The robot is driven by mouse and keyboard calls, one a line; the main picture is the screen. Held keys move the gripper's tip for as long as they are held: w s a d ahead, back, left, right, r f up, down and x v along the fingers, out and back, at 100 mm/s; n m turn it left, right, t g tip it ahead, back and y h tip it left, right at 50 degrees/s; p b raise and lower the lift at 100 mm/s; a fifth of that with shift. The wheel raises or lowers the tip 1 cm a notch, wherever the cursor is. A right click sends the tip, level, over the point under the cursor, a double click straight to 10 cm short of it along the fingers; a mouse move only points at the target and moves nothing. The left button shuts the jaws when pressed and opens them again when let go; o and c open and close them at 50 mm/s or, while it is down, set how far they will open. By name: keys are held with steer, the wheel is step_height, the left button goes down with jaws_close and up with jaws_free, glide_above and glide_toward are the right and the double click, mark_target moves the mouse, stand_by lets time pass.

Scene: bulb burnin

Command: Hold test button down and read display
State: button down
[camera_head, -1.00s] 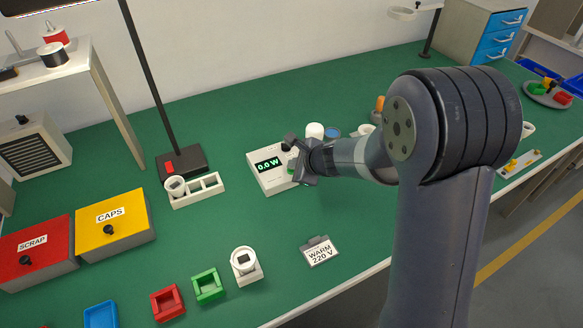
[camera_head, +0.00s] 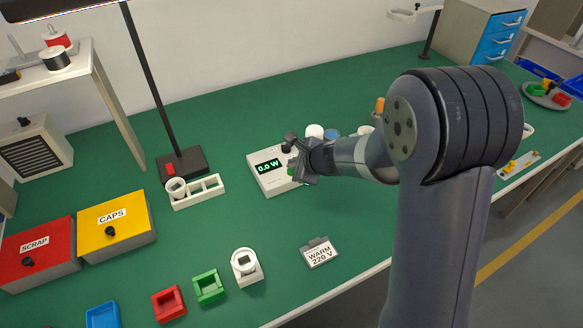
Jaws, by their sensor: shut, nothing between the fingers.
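A white tester (camera_head: 272,186) sits on the green bench near the middle of the view. Its dark display (camera_head: 269,166) reads "0.0 W" in green digits. My gripper (camera_head: 292,166) is shut and empty, at the right part of the tester's top. A bit of green shows just beside the fingers, which may be the test button. The gripper covers most of that spot, so I cannot tell whether the button is touched or pressed.
A white holder (camera_head: 208,190) with a bulb stands left of the tester, by a black lamp base (camera_head: 195,160). White and blue round items (camera_head: 315,131) stand behind my gripper.

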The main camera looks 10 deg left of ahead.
steer(key=shift+r, duration=0.4)
step_height(320, 180, up, 5)
steer(key=p, duration=0.4)
steer(key=shift+r+p, duration=0.1)
steer(key=shift+p, duration=0.3)
steer(key=shift+f, duration=0.25)
steer(key=shift+f+b, duration=0.85)
steer(key=shift+b, duration=0.1)
steer(key=shift+f+p, duration=0.25)
steer(key=shift+p, duration=0.15)
step_height(320, 180, up, 6)
steer(key=p, duration=0.5)
steer(key=shift+r, duration=0.15)
